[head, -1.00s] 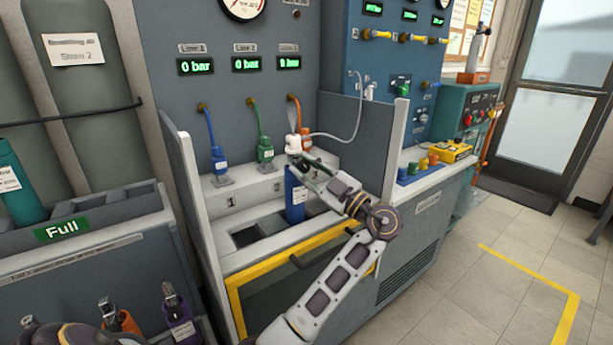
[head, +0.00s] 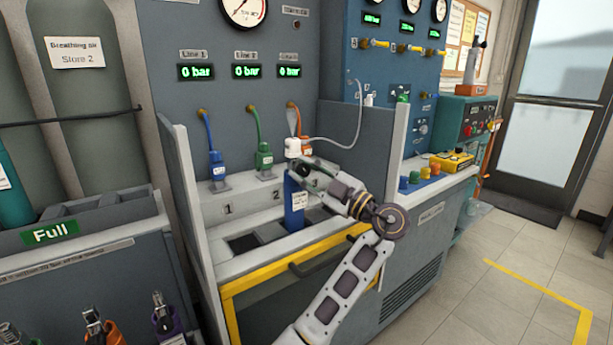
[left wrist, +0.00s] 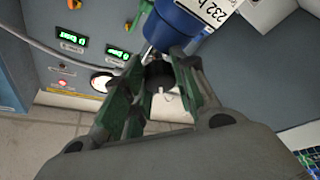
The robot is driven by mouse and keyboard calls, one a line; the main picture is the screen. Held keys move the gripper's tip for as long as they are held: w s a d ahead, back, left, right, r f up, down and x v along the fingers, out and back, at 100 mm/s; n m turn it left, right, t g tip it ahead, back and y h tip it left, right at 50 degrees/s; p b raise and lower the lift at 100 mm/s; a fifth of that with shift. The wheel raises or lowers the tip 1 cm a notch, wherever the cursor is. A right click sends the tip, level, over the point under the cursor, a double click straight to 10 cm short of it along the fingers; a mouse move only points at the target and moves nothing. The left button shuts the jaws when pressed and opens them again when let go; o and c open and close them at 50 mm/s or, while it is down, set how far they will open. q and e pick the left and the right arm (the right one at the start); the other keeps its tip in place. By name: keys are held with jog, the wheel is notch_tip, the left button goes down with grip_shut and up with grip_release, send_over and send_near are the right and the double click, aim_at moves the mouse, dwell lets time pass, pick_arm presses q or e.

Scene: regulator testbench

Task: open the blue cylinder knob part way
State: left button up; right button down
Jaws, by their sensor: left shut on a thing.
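The blue cylinder (head: 294,205) stands upright in a slot of the grey bench, with a white label on its side. A white fitting (head: 292,147) with a thin hose sits at its top. My left gripper (head: 309,166) is at the cylinder's top from the right. In the left wrist view the cylinder's blue body (left wrist: 178,25) is close, and the dark knob (left wrist: 160,78) lies between my green-grey fingers (left wrist: 157,84), which are shut on it. The fingers partly hide the knob, and its turn angle cannot be told. My right gripper is out of view.
Grey side panels (head: 182,190) flank the bench bay. Blue, green and orange hose connectors (head: 216,165) hang along its back. The line displays (head: 245,71) read 0 bar. A yellow-edged drawer front (head: 262,275) is below, and floor is clear at right.

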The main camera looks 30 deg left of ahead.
pick_arm(q)
jog(key=o, duration=1)
jog(key=shift+o, duration=0.2)
jog(key=shift+d, duration=0.1)
jog(key=v, duration=1.2)
jog(key=shift+r, duration=0.1)
